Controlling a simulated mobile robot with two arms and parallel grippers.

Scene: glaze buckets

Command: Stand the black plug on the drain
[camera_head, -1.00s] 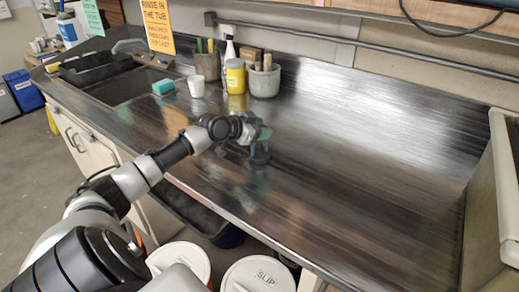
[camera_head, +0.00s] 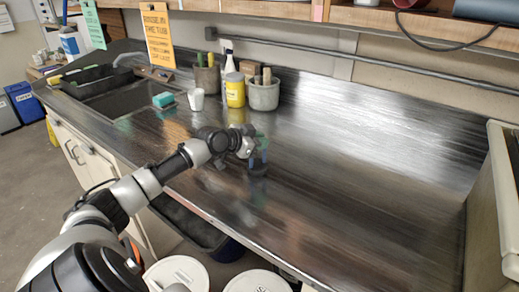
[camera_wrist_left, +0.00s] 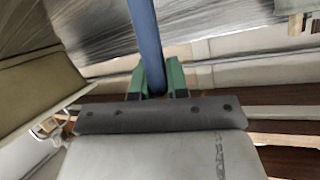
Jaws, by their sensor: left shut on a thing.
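My left gripper (camera_head: 256,147) is over the dark metal counter, at the front of its middle. In the left wrist view its green fingers (camera_wrist_left: 158,80) are shut on a slim, long blue-grey rod (camera_wrist_left: 147,40). In the head view the held thing (camera_head: 258,168) is small and dark below the fingers. I cannot tell whether it is the black plug; no other black plug can be made out. The dark sink (camera_head: 117,98) is at the left end of the counter, well away from the gripper. Its drain cannot be made out. My right gripper is not in view.
A white cup (camera_head: 196,99), yellow jar (camera_head: 235,92), grey pot of tools (camera_head: 263,97) and spray bottle stand behind the gripper. A teal sponge (camera_head: 163,100) lies by the sink. The counter (camera_head: 370,150) is clear to the right. White-lidded buckets (camera_head: 178,275) stand below its front edge.

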